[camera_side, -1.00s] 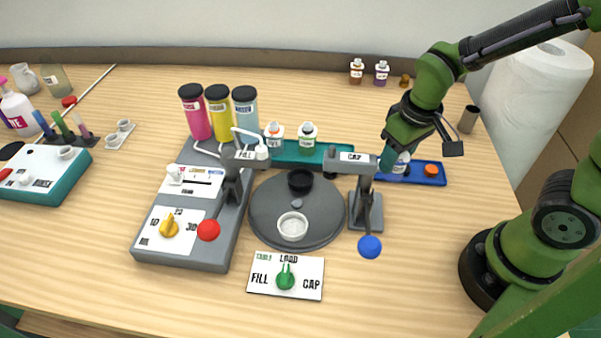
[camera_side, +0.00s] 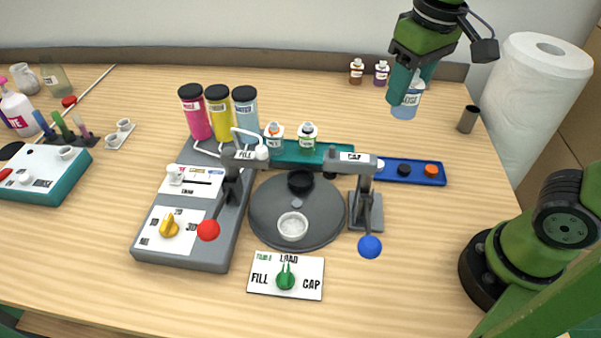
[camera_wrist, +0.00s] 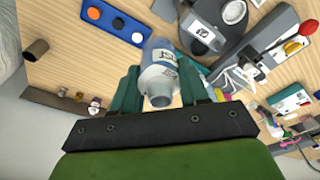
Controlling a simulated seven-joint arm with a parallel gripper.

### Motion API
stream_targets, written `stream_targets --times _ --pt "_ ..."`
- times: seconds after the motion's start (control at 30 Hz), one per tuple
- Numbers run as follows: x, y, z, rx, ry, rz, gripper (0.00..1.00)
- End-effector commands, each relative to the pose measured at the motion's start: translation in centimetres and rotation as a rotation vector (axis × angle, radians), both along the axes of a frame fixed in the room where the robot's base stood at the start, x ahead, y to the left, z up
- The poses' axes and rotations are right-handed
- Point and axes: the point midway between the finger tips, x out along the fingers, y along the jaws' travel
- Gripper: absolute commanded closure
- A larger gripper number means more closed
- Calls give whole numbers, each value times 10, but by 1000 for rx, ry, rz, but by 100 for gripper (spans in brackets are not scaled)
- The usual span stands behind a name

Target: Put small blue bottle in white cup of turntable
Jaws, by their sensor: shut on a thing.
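My gripper (camera_side: 402,84) is shut on the small blue bottle (camera_side: 406,104), which has a white label, and holds it in the air above the back right of the table. In the wrist view the bottle (camera_wrist: 159,74) sits between my gripper's teal fingers (camera_wrist: 158,90). The grey turntable (camera_side: 265,218) is lower and to the left in the side view. It bears a white cup (camera_side: 292,226) at its front and a black cup (camera_side: 300,181) at its back. The white cup also shows in the wrist view (camera_wrist: 233,12).
A cap press (camera_side: 366,190) stands right of the turntable and a fill station (camera_side: 190,225) stands left. A blue tray (camera_side: 421,181) holds white, black and orange caps. A teal tray (camera_side: 290,153) holds two bottles. A paper roll (camera_side: 536,85) stands far right.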

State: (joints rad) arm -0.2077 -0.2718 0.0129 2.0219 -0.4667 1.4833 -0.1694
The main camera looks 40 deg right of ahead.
Motion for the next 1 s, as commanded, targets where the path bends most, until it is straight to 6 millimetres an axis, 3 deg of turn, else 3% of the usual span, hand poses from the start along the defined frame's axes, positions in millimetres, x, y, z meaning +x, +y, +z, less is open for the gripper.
stream_targets --times 0.33,0.5,0.7,0.77,1.0 --pt "43 97 3 -3 2 26 86" --pt "52 144 0 -1 0 29 86" --pt "53 186 -5 1 -2 32 86" --pt "53 195 -9 0 -1 32 86" --pt "53 190 -59 -1 2 29 86"
